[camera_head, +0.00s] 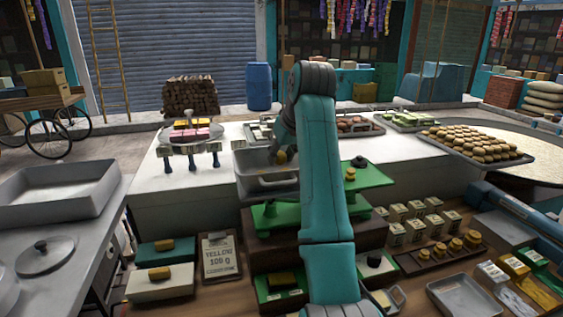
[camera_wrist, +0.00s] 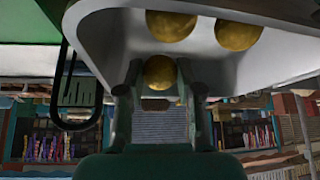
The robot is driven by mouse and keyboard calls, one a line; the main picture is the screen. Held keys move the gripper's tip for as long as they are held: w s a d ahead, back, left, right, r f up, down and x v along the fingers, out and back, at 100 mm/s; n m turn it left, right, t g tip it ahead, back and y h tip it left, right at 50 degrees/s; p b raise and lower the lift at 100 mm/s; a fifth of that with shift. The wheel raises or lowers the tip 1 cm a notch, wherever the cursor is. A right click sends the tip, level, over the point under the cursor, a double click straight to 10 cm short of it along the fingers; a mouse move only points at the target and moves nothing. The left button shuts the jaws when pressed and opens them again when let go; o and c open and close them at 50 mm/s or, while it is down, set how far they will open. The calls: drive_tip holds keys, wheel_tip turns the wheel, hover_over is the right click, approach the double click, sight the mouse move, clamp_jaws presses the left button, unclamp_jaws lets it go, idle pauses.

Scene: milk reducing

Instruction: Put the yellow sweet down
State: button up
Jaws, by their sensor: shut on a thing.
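A round yellow sweet (camera_wrist: 159,72) sits between the fingers of my gripper (camera_wrist: 160,85) in the wrist view. My gripper is shut on it. In the head view the sweet (camera_head: 281,157) shows beside the teal arm, at the grey metal pan (camera_head: 262,184). Two more yellow sweets (camera_wrist: 172,25) (camera_wrist: 238,33) lie in the pale metal pan (camera_wrist: 95,35) in the wrist view, close to the held one. I cannot tell whether the held sweet touches the pan. My arm hides part of the pan in the head view.
A green scale (camera_head: 365,178) with a small yellow piece stands right of my arm. Trays of sweets (camera_head: 478,145) stand at the back right. A card reading "YELLOW 100 g" (camera_head: 220,257) and brass weights (camera_head: 455,244) are in front. A steel tray (camera_head: 55,192) is at the left.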

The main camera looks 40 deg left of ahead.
drive_tip(key=shift+f, duration=0.95)
